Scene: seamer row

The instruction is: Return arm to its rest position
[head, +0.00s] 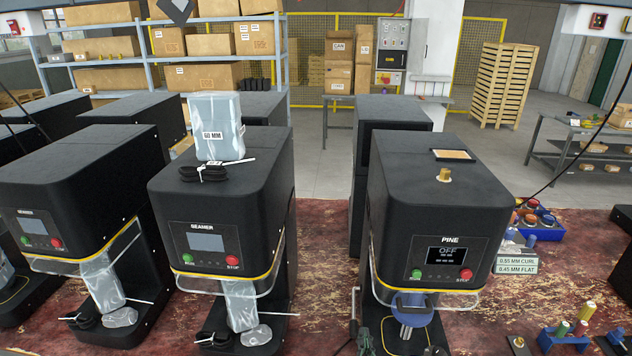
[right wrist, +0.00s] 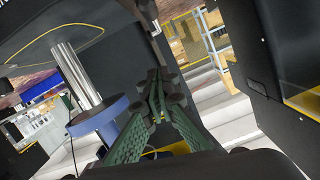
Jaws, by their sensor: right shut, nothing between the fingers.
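My right gripper (head: 364,341) shows low in the head view, just left of the front opening of the black PINE machine (head: 425,200). In the right wrist view its green fingers (right wrist: 158,82) are together with nothing between them. A blue disc on a metal post stands in the machine's opening, and it shows left of the fingers in the right wrist view (right wrist: 97,117). They look apart, though the gap is hard to judge. The PINE screen (head: 446,254) reads OFF. My left gripper is not in view.
The SEAMER machine (head: 222,200) stands to the left, with a wrapped block (head: 215,125) on top. A brass fitting (head: 444,174) sits on the PINE machine. Blue bins (head: 540,225) and labels (head: 517,265) are at right. A strip of red bench (head: 325,240) between the machines is bare.

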